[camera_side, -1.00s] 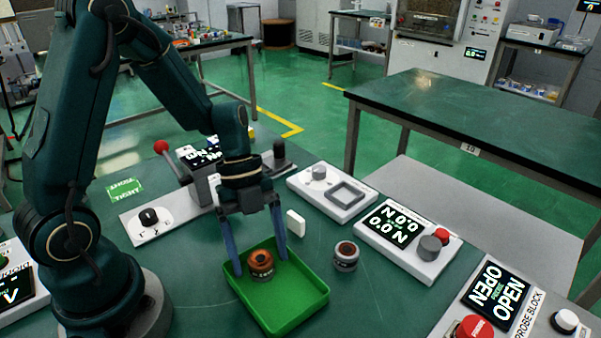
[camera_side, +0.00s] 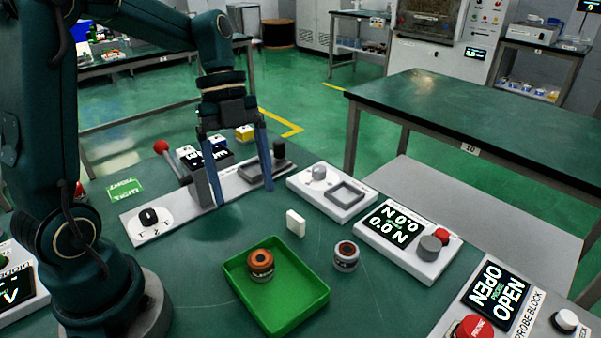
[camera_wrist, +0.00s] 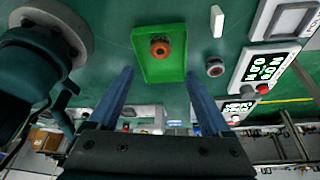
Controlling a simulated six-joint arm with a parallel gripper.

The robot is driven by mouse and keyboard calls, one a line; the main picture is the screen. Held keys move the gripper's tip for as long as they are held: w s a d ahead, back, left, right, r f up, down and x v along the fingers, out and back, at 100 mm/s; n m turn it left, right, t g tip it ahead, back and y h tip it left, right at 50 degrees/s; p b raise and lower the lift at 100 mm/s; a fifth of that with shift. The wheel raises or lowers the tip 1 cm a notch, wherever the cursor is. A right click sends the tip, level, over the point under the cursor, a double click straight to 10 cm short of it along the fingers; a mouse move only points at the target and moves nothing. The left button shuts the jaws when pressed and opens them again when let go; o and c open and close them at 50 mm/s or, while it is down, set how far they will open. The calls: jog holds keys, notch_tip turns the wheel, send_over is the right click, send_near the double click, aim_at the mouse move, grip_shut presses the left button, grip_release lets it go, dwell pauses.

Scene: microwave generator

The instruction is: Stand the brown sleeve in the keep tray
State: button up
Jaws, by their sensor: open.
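The brown sleeve (camera_side: 261,264) stands upright in the green keep tray (camera_side: 303,307), toward the tray's back left. In the wrist view the sleeve (camera_wrist: 160,48) shows inside the tray (camera_wrist: 165,72), seen from above. My gripper (camera_side: 243,190) is open and empty. It is raised above the table behind the tray, clear of the sleeve. In the wrist view its two fingers (camera_wrist: 160,82) are spread wide with nothing between them.
A grey sleeve (camera_side: 346,257) stands on the table right of the tray. A white block (camera_side: 296,222) stands behind it. A panel with a red-knobbed lever (camera_side: 161,147) lies near my gripper. Control boxes with a display (camera_side: 393,226) line the right side.

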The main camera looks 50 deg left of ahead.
jog(key=s+d+r+n+t+y, duration=0.1)
jog(key=s+n+t+y, duration=0.1)
jog(key=n, duration=0.8)
jog(key=s+d+r+n+t+y, duration=0.1)
jog(key=s+n+t, duration=0.3)
jog(key=n, duration=0.7)
jog(key=shift+s+d+r+t+y, duration=0.2)
jog(key=shift+s+d+t+y, duration=0.25)
jog(key=shift+s+y, duration=0.15)
